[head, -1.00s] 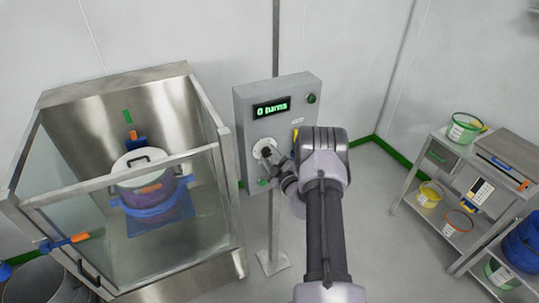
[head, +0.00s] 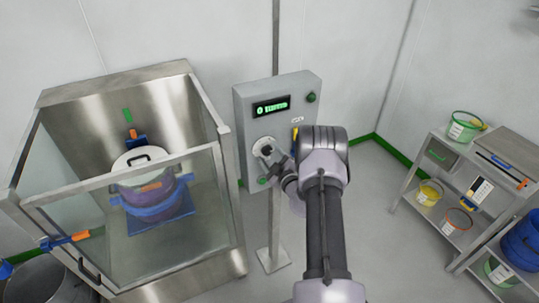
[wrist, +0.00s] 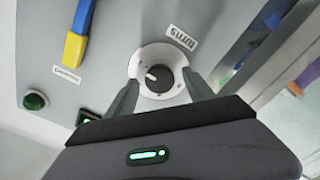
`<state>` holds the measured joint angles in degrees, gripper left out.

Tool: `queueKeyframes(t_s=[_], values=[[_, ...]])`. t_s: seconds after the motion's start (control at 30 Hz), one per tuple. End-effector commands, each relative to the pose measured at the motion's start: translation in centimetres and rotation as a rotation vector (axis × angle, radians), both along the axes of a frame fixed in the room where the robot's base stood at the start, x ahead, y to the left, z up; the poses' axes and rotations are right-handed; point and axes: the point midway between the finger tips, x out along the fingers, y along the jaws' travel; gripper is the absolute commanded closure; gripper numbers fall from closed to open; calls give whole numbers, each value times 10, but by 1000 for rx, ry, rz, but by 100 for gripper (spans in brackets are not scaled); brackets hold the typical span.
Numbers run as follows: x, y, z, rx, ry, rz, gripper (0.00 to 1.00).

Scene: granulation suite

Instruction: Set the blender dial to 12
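The blender dial is a small black knob (wrist: 159,78) with a white pointer mark, on a round white plate (wrist: 150,58) of the grey control box (head: 244,112). A "turns" label (wrist: 182,38) is beside it. The box's green display (head: 272,107) seems to read "0 turns", but it is blurred. My gripper (wrist: 161,84) is open, with one finger on each side of the knob and a visible gap on both sides. In the head view, my gripper (head: 270,156) is at the dial plate, and my wrist hides part of the box.
A blue and yellow handle (wrist: 78,35) and a green button (wrist: 35,101) are near the dial on the panel. A glass-fronted steel cabinet (head: 215,160) stands left of the box. A shelf cart (head: 436,135) with buckets stands at the right.

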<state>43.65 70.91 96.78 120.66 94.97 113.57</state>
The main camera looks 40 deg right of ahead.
Motion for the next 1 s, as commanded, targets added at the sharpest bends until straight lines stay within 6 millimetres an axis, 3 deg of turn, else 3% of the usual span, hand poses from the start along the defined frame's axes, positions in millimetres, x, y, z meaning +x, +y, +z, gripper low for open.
queueKeyframes(t_s=[0.23,0.37,0.7,0.83,1.0], values=[[-1,0,0,-1,0,0,39],[-16,3,0,0,1,-1,39],[-122,28,-1,4,2,-6,39],[-151,35,0,1,1,-4,39],[-168,40,0,0,0,-1,39]])
